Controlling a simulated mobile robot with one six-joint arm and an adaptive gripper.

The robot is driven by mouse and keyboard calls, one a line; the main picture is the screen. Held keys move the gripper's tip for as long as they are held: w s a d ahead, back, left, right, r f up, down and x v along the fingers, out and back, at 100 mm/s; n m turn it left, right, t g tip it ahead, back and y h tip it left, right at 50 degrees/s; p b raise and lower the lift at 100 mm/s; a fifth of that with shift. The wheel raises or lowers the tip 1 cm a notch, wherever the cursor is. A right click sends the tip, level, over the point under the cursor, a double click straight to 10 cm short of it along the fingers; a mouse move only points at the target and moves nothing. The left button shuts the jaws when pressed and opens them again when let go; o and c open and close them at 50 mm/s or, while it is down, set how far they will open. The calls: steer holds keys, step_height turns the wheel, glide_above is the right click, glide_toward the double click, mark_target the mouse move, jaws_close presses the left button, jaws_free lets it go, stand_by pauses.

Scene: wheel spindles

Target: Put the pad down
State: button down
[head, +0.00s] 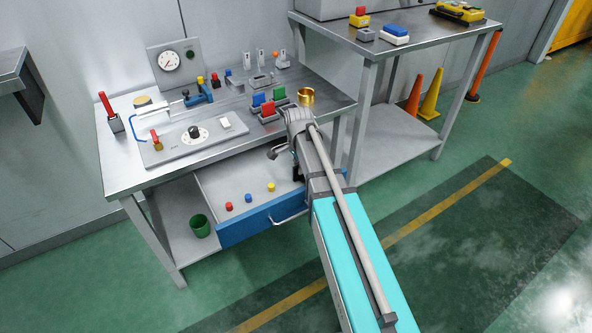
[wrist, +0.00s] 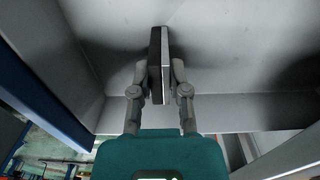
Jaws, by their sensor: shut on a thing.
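In the wrist view my gripper (wrist: 161,72) is shut on the pad (wrist: 155,62), a thin upright slab with a dark left side and a pale right edge. The pad is held on edge between the two fingers, above a pale grey surface that looks like the drawer floor. I cannot tell whether it touches that surface. In the head view my arm reaches to the right end of the open drawer (head: 215,185); the fingers are mostly hidden by the arm and the pad cannot be made out.
Red (head: 229,206), blue (head: 248,198) and yellow (head: 271,187) pieces lie in the drawer's left and middle. The drawer's blue front (head: 245,228) stands out from the bench (head: 122,186). A green cup (head: 200,225) sits on the lower shelf. A brass cup (head: 306,97) stands above on the bench.

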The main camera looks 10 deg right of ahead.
mark_target(298, 165)
steer(key=shift+f, duration=0.1)
steer(key=c, duration=1.1)
jaws_free()
steer(key=o, duration=0.5)
step_height(298, 165, up, 12)
steer(key=p, duration=1.2)
